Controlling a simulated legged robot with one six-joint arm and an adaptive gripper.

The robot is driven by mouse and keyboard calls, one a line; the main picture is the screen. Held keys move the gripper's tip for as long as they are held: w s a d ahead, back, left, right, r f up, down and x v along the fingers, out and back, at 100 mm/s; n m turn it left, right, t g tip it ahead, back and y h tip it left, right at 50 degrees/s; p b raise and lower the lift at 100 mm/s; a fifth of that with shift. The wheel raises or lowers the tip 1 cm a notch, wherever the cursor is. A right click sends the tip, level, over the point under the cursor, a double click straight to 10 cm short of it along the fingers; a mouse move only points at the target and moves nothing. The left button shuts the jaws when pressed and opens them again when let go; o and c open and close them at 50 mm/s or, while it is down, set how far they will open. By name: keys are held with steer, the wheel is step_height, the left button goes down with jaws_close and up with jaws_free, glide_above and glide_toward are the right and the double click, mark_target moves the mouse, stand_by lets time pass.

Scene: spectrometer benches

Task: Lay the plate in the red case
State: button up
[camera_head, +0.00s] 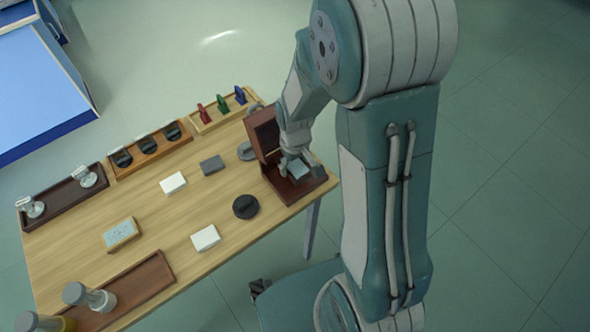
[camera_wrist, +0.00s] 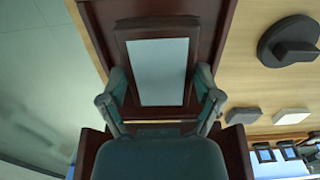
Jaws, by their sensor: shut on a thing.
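The plate (camera_head: 299,171) is a small pale blue-grey rectangle, and it also shows in the wrist view (camera_wrist: 160,72) with a dark brown surround. My gripper (camera_head: 292,164) is over the open red case, its two fingers on opposite sides of the plate in the wrist view and shut on it. The red case (camera_head: 318,184) is dark red-brown and stands at the table's right end, with its lid (camera_head: 262,134) raised. Its rim also shows in the wrist view (camera_wrist: 224,28). Whether the plate touches the case floor cannot be told; my fingers hide part of the inside.
A black round knob piece (camera_head: 246,207) lies left of the case, with a grey block (camera_head: 212,165) and white blocks (camera_head: 173,183) beyond. Wooden racks (camera_head: 150,147) line the back edge. A tray (camera_head: 130,290) with jars is at front left. The table's right edge is close to the case.

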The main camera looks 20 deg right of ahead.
mark_target(295, 165)
steer(key=shift+f, duration=1.6)
steer(key=shift+f, duration=0.1)
steer(key=o, duration=1)
step_height(295, 165, up, 12)
steer(key=shift+r, duration=0.2)
steer(key=s+r+m+t, duration=0.1)
steer(key=s+r+t, duration=0.1)
steer(key=s+r, duration=0.2)
steer(key=s+r+m+t, duration=0.1)
steer(key=s+r, duration=0.4)
steer(key=r, duration=0.2)
steer(key=s+r+m+t, duration=0.1)
steer(key=s+r+t, duration=0.1)
steer(key=s+r, duration=0.3)
steer(key=shift+s+r+m+t, duration=0.15)
steer(key=shift+r+m+t, duration=0.15)
steer(key=shift+r, duration=0.05)
